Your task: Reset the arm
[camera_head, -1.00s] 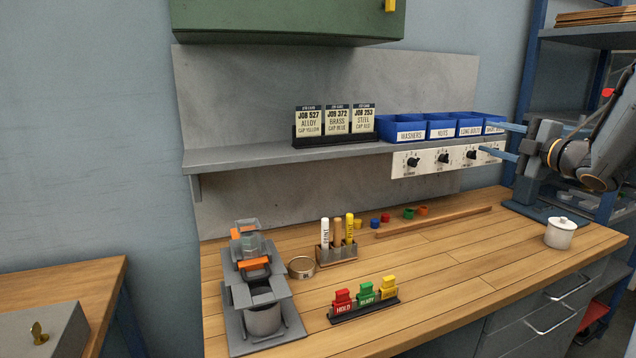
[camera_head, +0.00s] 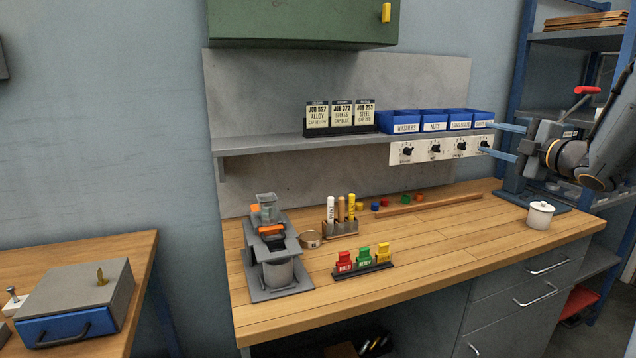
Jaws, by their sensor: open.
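My gripper (camera_head: 504,142) is at the right of the view, at the end of my dark arm. Its two blue fingers point left and stand wide apart with nothing between them. It is in front of the right end of the shelf, near the knob panel (camera_head: 441,148) and the blue bins (camera_head: 433,122). I cannot tell how close the fingers are to the panel. The arm comes in from the right edge, bent at the wrist.
On the wooden bench (camera_head: 440,238) stand a white lidded pot (camera_head: 540,215), a grey device (camera_head: 272,247), a pen block (camera_head: 341,227) and a tag rack (camera_head: 363,266). A grey box with a blue drawer (camera_head: 78,300) sits on the left table. The bench middle is clear.

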